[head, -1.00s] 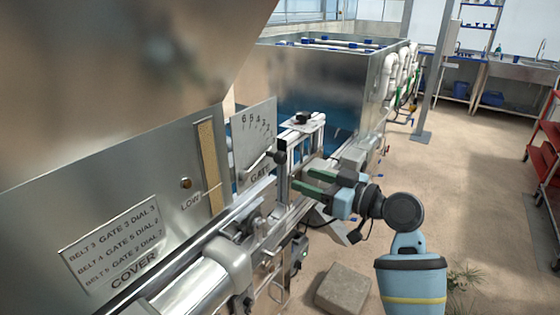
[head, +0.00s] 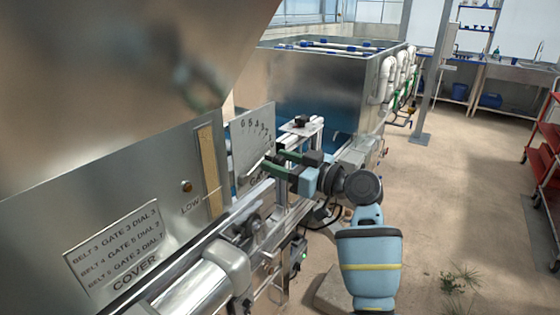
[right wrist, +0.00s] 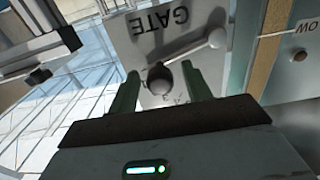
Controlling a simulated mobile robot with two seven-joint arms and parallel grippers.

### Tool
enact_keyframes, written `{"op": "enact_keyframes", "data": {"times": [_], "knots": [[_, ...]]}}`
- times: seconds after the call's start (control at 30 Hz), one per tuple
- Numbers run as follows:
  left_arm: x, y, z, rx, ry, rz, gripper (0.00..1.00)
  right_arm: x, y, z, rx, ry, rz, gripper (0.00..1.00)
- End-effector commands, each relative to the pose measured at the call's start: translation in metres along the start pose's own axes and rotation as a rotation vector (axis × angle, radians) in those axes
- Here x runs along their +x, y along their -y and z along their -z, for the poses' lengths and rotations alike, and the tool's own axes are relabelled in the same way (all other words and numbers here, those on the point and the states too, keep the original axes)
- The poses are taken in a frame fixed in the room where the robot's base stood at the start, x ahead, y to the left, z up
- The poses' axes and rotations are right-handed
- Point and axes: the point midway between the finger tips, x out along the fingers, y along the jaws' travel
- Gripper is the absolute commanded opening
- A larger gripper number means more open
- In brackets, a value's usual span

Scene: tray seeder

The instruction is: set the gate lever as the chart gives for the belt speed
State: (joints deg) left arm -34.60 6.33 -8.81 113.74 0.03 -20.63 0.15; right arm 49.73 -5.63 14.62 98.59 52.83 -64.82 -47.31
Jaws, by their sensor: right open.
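The gate plate (head: 250,140) stands upright left of centre in the head view, with a number scale running down from 6 at its left. In the right wrist view the gate lever (right wrist: 192,56) is a pale rod running from a round pivot to a dark knob (right wrist: 160,79). My right gripper (head: 270,164) is open at the plate. In the right wrist view its green fingers stand on either side of the knob; I cannot tell whether they touch it. In the head view the gripper hides the knob. The chart (head: 113,247) lists gate 3, 5 and 2 for belts 3, 4 and 5.
The metal cover panel (head: 48,222) and a shiny hopper above it fill the left. A black knob (head: 302,120) on a bracket stands just behind the gripper. A large metal tank (head: 320,85) is beyond.

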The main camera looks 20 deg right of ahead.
Motion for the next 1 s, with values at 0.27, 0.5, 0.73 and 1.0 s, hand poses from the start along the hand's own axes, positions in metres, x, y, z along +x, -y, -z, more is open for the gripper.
{"op": "enact_keyframes", "data": {"times": [0.27,0.5,0.73,1.0], "knots": [[-0.0012,0.0007,-0.0013,0.003,0.002,0.000,0.36,0.0051,0.0000,-0.0003,0.000,0.000,-0.001,0.49],[-0.0015,0.0008,-0.0016,0.003,0.003,0.000,0.36,0.0048,0.0000,-0.0003,0.000,0.000,-0.001,0.28],[-0.0016,0.0009,-0.0010,0.003,0.002,0.000,0.36,0.0046,0.0000,-0.0004,0.000,0.000,-0.001,0.00],[-0.0009,0.0007,-0.0039,0.002,0.006,0.000,0.36,0.0041,-0.0005,0.0011,-0.034,0.002,-0.003,0.00]]}}
